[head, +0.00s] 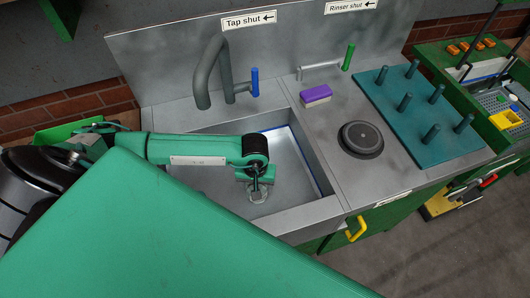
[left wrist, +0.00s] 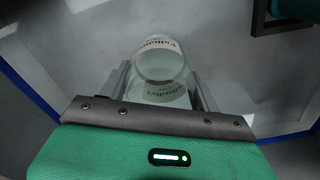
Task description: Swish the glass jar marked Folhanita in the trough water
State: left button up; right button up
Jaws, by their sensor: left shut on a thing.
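The glass jar (head: 257,196) is a small clear shape low inside the grey metal trough (head: 324,211) in the head view. My left gripper (head: 258,188) reaches down into the trough and is shut on the jar. In the left wrist view the jar (left wrist: 162,65) stands between the two fingers of my left gripper (left wrist: 163,88), its round end facing the camera. Its pale label carries dark lettering, partly readable as the marked name. I cannot tell the water's surface or how deep the jar sits. My right gripper is not in view.
A grey tap (head: 209,75) with a blue handle stands behind the trough under a "Tap shut" sign (head: 248,20). To the right are a purple-topped sponge or brush (head: 316,95), a round dark disc (head: 360,139) and a teal peg board (head: 390,90). The trough walls surround my gripper.

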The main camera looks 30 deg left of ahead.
pick_arm(q)
jog(key=shift+s, duration=0.1)
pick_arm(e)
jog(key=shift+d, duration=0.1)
pick_arm(q)
jog(key=w+d+b, duration=0.3)
jog(key=w+d, duration=0.2)
jog(key=shift+w+f+b, duration=0.1)
jog(key=shift+w+b, duration=0.2)
jog(key=shift+b, duration=0.05)
jog(key=shift+w+d, duration=0.15)
jog(key=shift+w, duration=0.1)
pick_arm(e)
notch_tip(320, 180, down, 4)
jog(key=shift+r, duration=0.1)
pick_arm(q)
jog(key=shift+s+a+b, duration=0.15)
jog(key=shift+s+a, duration=1.2)
jog(key=shift+s, duration=0.2)
jog(key=shift+s+a+b, duration=0.15)
jog(key=shift+s+a, duration=1.2)
jog(key=shift+s, duration=0.15)
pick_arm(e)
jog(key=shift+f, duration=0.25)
